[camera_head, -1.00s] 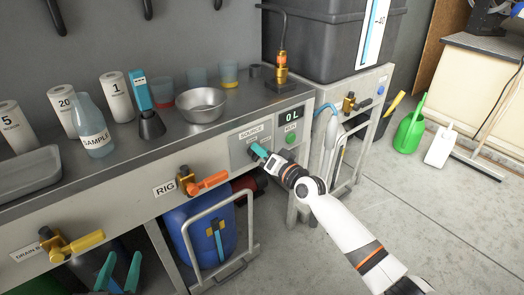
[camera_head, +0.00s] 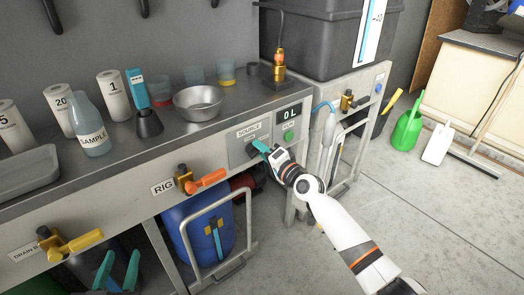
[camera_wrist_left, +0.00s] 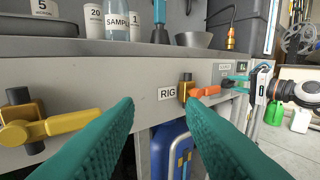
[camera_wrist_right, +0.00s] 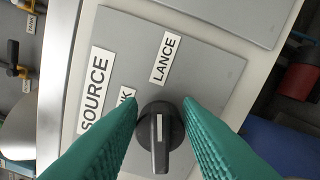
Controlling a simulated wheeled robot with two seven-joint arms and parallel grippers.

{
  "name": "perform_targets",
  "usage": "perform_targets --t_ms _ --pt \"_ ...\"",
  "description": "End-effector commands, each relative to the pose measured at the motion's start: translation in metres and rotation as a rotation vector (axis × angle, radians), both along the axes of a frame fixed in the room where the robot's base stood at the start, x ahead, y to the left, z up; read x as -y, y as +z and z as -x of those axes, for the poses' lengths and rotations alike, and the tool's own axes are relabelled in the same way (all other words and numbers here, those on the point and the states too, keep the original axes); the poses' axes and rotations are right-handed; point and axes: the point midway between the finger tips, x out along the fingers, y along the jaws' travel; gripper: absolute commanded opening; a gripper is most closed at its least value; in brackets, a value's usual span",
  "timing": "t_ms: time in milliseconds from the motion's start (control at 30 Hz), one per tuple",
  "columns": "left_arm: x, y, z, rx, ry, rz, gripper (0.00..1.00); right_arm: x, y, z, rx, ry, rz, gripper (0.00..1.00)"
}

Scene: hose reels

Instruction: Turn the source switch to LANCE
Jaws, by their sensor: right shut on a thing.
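The source switch (camera_wrist_right: 158,140) is a black knob with a white pointer line, on a grey panel under the SOURCE label (camera_wrist_right: 95,90). The LANCE label (camera_wrist_right: 164,58) lies above the knob in the right wrist view; another label, ending in K, is partly covered by a finger. The pointer line runs nearly upright in that view. My right gripper (camera_wrist_right: 160,104) has its teal fingers on either side of the knob, shut on it; it also shows at the panel in the head view (camera_head: 262,149). My left gripper (camera_head: 119,258) is open and empty, low before the bench.
The orange RIG valve (camera_head: 207,179) and yellow drain valve (camera_head: 75,243) stick out from the bench front. A display reading 0L (camera_head: 289,113) is beside the switch. A blue drum (camera_head: 185,232) stands below.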

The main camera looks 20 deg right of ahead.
Motion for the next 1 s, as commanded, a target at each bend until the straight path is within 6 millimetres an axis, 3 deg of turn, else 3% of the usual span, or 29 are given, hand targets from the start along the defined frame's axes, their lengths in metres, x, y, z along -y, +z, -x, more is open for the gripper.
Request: perform_targets --t_ms 333,367,467,833,1000 --pt "0.000 0.000 0.000 0.000 0.000 0.000 0.36 0.000 -0.001 0.000 -0.002 -0.001 -0.003 0.09" --pt "0.000 0.000 0.000 0.000 0.000 0.000 0.36 0.000 -0.001 0.000 -0.002 0.000 -0.002 0.36" --pt "0.000 0.000 0.000 0.000 0.000 0.000 0.36 0.000 -0.001 0.000 -0.002 0.000 -0.002 0.53" --pt "0.000 -0.001 0.000 -0.012 0.001 -0.004 0.36 0.002 0.000 0.004 -0.001 0.000 -0.001 0.53" --pt "-0.006 -0.022 0.004 -0.151 0.011 -0.040 0.36 0.008 0.001 0.022 -0.003 0.000 -0.001 0.53"
